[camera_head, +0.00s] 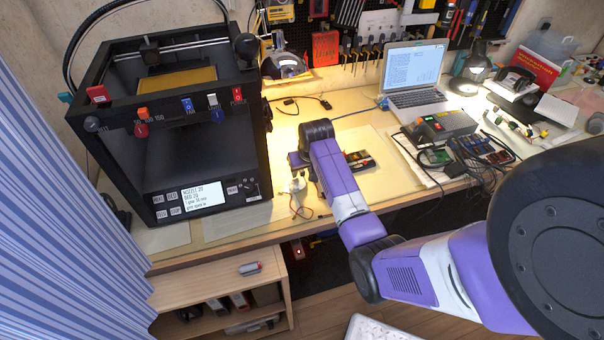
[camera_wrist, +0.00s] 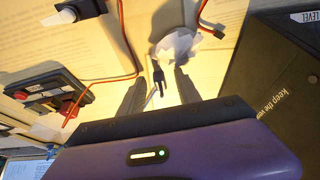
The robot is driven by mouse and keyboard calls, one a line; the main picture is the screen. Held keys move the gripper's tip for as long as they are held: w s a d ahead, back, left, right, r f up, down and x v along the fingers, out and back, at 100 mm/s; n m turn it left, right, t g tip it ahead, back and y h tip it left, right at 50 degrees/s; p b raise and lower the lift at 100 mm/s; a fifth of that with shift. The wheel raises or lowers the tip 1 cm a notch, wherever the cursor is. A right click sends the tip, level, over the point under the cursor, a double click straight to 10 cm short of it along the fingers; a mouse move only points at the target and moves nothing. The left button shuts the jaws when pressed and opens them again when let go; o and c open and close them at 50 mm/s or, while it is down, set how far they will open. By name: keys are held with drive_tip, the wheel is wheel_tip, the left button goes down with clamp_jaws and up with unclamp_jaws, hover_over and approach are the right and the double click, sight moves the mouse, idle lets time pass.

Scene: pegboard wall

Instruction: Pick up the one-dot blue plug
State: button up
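My gripper (camera_wrist: 160,80) is open, its two dark fingers apart over the workbench. In the head view it (camera_head: 298,172) points down near the right side of the black 3D printer (camera_head: 100,148). A small black two-pronged connector (camera_wrist: 158,76) shows between the fingers, beside a crumpled white piece (camera_wrist: 176,45); I cannot tell whether it is touched. No one-dot blue plug can be made out for certain. A blue piece (camera_head: 187,105) sits on the printer's upper front bar, but any dots are too small to read.
A small dark device (camera_head: 360,160) lies on the bench right of my gripper. Thin red wires (camera_wrist: 122,40) run near the fingers. A laptop (camera_head: 414,76) and a tray of electronics (camera_head: 452,160) stand further right. Tools hang on the back pegboard.

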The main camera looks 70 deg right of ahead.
clamp_jaws()
